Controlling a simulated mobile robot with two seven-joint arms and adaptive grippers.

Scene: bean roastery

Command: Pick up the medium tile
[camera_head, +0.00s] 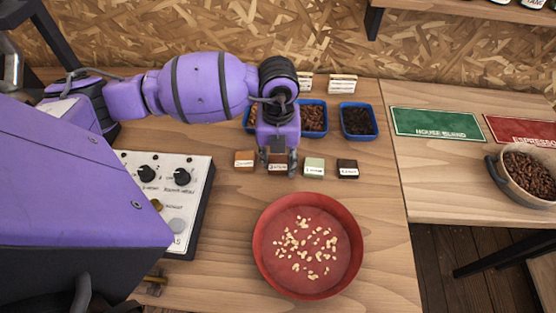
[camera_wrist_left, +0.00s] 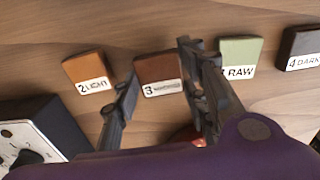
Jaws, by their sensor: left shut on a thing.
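The medium tile (camera_head: 278,160) is a brown block with a white label, in a row of tiles on the wooden table. In the left wrist view the medium tile (camera_wrist_left: 159,71) shows a "3" on its label and sits between the fingers. My left gripper (camera_head: 278,168) points down over it and is shut on it. The tile appears to be still at table level. Part of it is hidden by the fingers in the head view. My right gripper is in neither view.
The light tile (camera_head: 244,158) is close on the left, the green raw tile (camera_head: 314,167) close on the right, then the dark tile (camera_head: 347,168). Blue bean trays (camera_head: 375,132) stand behind. A red bowl (camera_head: 262,245) is in front; a control box (camera_head: 201,195) stands left.

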